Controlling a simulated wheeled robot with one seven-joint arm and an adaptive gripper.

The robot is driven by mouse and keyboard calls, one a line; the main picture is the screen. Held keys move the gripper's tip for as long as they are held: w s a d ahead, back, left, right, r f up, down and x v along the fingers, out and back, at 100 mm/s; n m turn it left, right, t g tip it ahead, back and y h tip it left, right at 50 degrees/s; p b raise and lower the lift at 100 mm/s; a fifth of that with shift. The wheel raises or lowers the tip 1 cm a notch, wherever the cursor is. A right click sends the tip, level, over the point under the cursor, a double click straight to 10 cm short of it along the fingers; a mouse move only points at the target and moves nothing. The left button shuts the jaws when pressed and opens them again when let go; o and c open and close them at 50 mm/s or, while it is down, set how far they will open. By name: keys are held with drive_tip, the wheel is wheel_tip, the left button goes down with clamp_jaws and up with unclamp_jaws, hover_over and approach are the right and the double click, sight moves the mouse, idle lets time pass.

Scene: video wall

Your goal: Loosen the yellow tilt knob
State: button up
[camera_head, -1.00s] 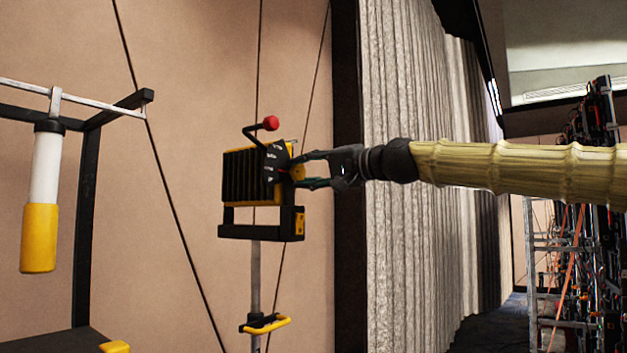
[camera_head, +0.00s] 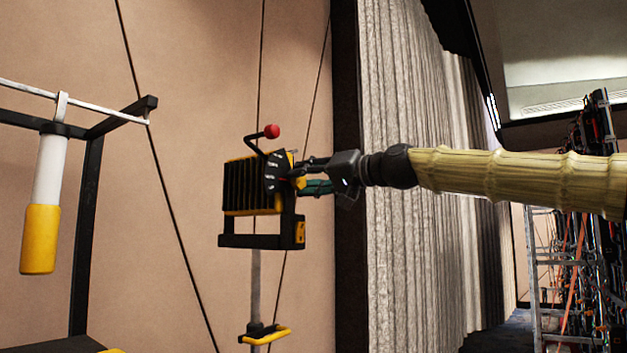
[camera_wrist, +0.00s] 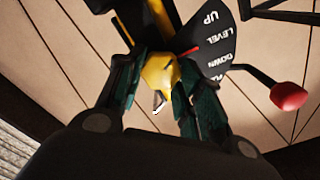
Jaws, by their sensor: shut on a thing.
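The yellow tilt knob (camera_wrist: 160,72) sits between the two green-padded fingers of my gripper (camera_wrist: 158,84) in the wrist view, and the gripper is shut on it. In the head view my gripper (camera_head: 304,179) reaches in from the right to the side of the black and yellow lamp head (camera_head: 252,185), and its fingers mostly hide the knob. A black dial plate (camera_wrist: 222,50) beside the knob reads UP, LEVEL and DOWN, with a further word partly hidden. A red pointer (camera_wrist: 188,51) lies near LEVEL.
A bent black handle with a red ball (camera_head: 271,131) stands above the lamp head. The lamp stands on a grey pole (camera_head: 255,283) with a yellow lever (camera_head: 267,336) lower down. A black frame (camera_head: 88,230) with a hanging white and yellow cylinder (camera_head: 42,210) is at left.

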drive_tip(key=shift+a+f, duration=0.15)
drive_tip(key=o, duration=0.7)
drive_tip(key=shift+c, duration=0.2)
drive_tip(key=o, duration=0.4)
drive_tip(key=shift+w+a, duration=0.1)
drive_tip(key=shift+a, duration=0.1)
drive_tip(key=shift+d, duration=0.4)
drive_tip(key=v, duration=1.1)
drive_tip(key=shift+s+d, duration=0.25)
drive_tip(key=shift+s, duration=0.05)
